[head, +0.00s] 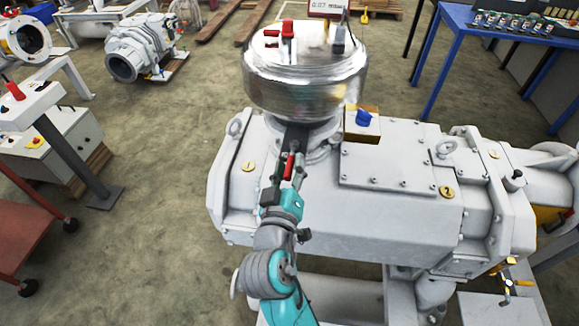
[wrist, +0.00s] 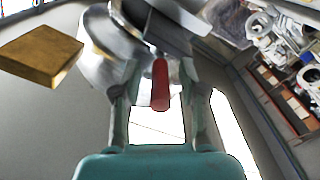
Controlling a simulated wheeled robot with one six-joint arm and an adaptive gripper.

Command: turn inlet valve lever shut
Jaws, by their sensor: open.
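The inlet valve lever (head: 289,167) has a red grip and sits below the shiny round steel vessel (head: 300,88), on the inlet neck of the white pump (head: 390,205). My gripper (head: 283,190) is at the lever, reaching in from the front. In the wrist view the red lever (wrist: 160,82) hangs between the two fingers of my gripper (wrist: 159,95). The fingers are open, with a gap on both sides of the lever. I cannot tell whether either finger touches it. The valve body behind the lever is partly hidden.
A brass block (wrist: 40,50) is left of the fingers in the wrist view. A control stand (head: 40,105) is at left, a blue table (head: 500,30) at back right.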

